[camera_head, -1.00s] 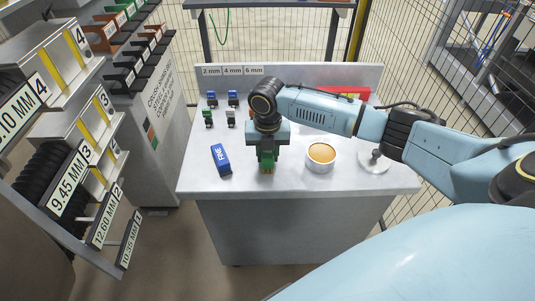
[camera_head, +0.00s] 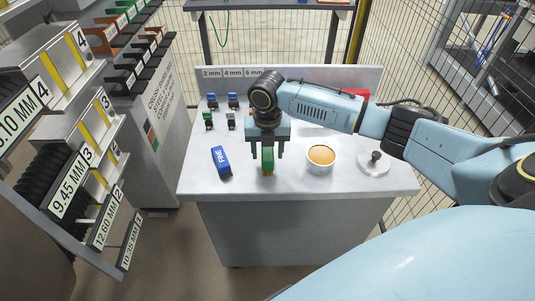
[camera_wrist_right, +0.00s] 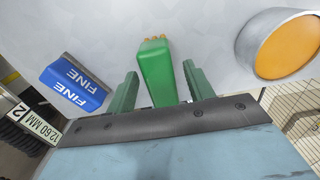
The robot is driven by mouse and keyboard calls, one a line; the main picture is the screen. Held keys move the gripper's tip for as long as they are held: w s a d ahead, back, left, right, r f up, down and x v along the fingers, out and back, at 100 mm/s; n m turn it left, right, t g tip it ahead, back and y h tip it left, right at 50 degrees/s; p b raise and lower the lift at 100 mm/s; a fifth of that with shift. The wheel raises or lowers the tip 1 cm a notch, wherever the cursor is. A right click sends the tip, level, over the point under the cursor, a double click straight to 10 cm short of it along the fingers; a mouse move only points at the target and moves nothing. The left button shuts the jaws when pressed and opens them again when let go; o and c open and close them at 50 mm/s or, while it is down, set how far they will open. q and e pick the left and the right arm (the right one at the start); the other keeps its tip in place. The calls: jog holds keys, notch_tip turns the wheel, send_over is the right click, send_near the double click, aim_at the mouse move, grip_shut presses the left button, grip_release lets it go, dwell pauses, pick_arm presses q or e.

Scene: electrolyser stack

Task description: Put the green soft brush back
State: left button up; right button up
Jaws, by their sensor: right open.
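The green soft brush (camera_head: 268,159) is on the grey bench near its front edge, with its orange bristle end toward the front. In the right wrist view the green brush (camera_wrist_right: 157,72) lies between the two fingers, with a gap on each side. My right gripper (camera_head: 267,154) is open over the brush, its green fingers spread to the left and right of it. The spread fingers also show in the wrist view (camera_wrist_right: 160,70). I cannot tell whether the brush is flat or tilted. My left gripper is not in view.
A blue FINE block (camera_head: 221,161) lies left of the brush. A white cup with orange contents (camera_head: 320,157) and a knobbed metal disc (camera_head: 374,163) are to the right. Small blue (camera_head: 233,99) and green (camera_head: 208,120) pieces stand at the back left. Labelled racks (camera_head: 70,190) stand at left.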

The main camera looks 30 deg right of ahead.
aim_at(267, 150)
notch_tip(267, 150, up, 9)
jog(key=shift+f+p, duration=0.15)
jog(key=shift+p, duration=0.55)
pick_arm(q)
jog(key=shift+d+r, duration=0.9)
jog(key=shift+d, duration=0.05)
pick_arm(e)
jog(key=shift+r, duration=0.65)
